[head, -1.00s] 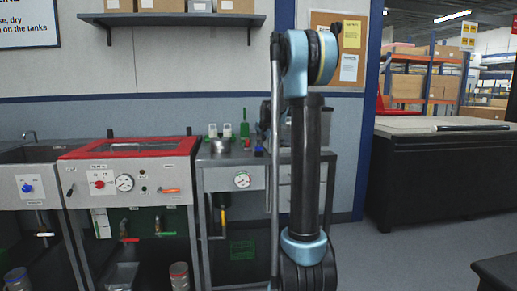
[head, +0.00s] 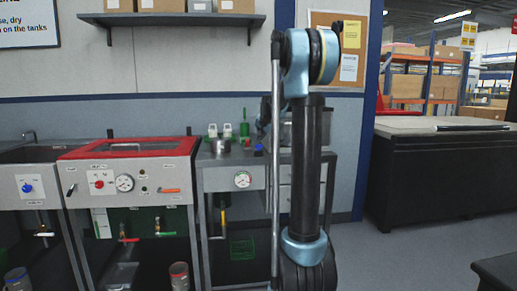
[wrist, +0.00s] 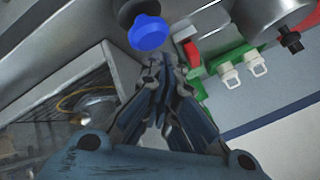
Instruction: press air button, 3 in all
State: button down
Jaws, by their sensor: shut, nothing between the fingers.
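A round blue button (wrist: 148,32) on a black base is at the top of the wrist view, just beyond my gripper's fingertips. A small blue button (head: 258,149) also shows on the right bench in the head view, beside my arm. My gripper (wrist: 160,62) is shut and empty, its tips close to the blue button with a small gap in the picture. I cannot tell the exact height between them. In the head view my gripper is mostly hidden behind my arm. No label on the button is readable.
A metal cup (head: 220,146) and a green holder with white-topped pieces (wrist: 228,75) stand near the button. A red-framed cabinet (head: 130,148) with gauge and valves is to the left. A dark-sided counter (head: 430,180) stands right, with open floor before it.

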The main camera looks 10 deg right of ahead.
jog(key=shift+r, duration=0.1)
jog(key=shift+r, duration=2.5)
dwell(0.4)
notch_tip(320, 180, up, 4)
jog(key=shift+f, duration=0.2)
jog(key=shift+f, duration=4.45)
